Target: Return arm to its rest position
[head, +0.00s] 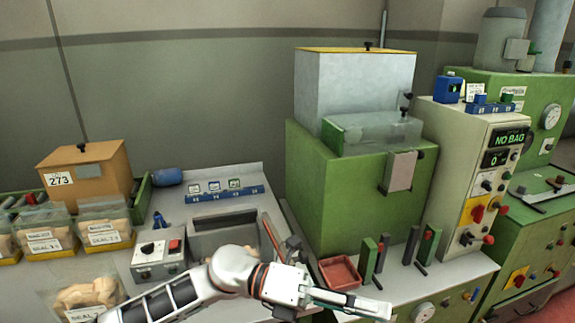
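My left arm comes in from the bottom left and reaches across the front of the bench. My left gripper (350,301) points to the right and slightly down, in front of the red tray. It is seen from the side, and I cannot tell how far apart its fingers are. No object shows clearly in it. My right gripper and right arm are not in view.
Bags of corks (107,233) stand at the left, near an orange box (88,172) labelled 273. A switch box (158,262) sits beside my arm. A red tray (340,272) and upright green handles (367,262) stand before the green machine (335,190). A control panel (478,185) reads "NO BAG".

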